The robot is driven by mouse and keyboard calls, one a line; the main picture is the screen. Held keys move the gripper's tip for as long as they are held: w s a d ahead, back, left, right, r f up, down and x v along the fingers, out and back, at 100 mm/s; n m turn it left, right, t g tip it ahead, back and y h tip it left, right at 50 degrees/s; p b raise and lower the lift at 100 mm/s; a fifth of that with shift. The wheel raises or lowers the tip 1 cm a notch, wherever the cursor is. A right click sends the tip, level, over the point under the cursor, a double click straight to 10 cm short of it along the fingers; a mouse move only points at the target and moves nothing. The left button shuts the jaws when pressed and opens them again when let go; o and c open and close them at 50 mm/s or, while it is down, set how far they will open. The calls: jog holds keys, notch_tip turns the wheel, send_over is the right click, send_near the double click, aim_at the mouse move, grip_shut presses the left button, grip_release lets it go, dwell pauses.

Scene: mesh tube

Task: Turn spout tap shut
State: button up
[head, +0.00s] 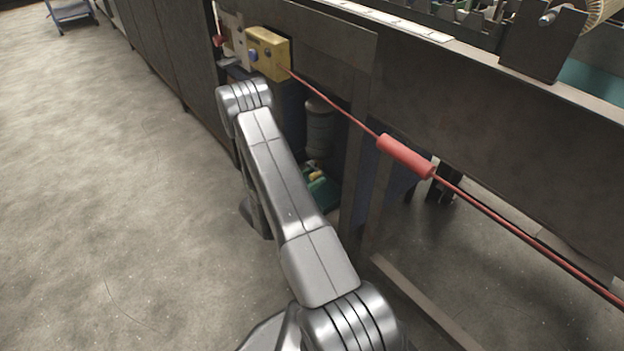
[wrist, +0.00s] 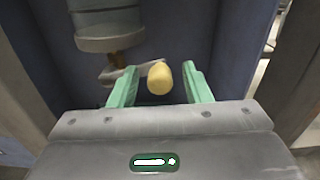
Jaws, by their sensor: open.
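The spout tap shows in the wrist view as a brass fitting (wrist: 124,62) under a grey cylinder, with a pale lever (wrist: 132,73) ending in a rounded yellow knob (wrist: 160,78). My gripper (wrist: 160,67) has two mint-green fingers, open, one on each side of the knob. Gaps show between the knob and both fingers, so it is not clamped. In the head view the grey cylinder (head: 319,130) stands in the recess under the machine frame.
Dark panels (wrist: 55,50) flank the recess. In the head view a yellow box (head: 267,53) with a blue button sits above it. A red cable with a red grip (head: 405,156) runs along the frame. The floor (head: 110,190) at left is clear.

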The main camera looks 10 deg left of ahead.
grip_shut()
jog(key=shift+d+f+m+b, duration=0.15)
jog(key=shift+f+m+b, duration=0.7)
jog(key=shift+b, duration=0.2)
jog(key=shift+f+m+b, duration=0.15)
jog(key=shift+m+b, duration=0.4)
jog(key=shift+m, duration=0.2)
grip_release()
jog(key=shift+s, duration=0.1)
jog(key=p+v, duration=0.3)
jog(key=v, duration=1)
jog(key=shift+s+a+p, duration=0.25)
jog(key=shift+p, duration=0.15)
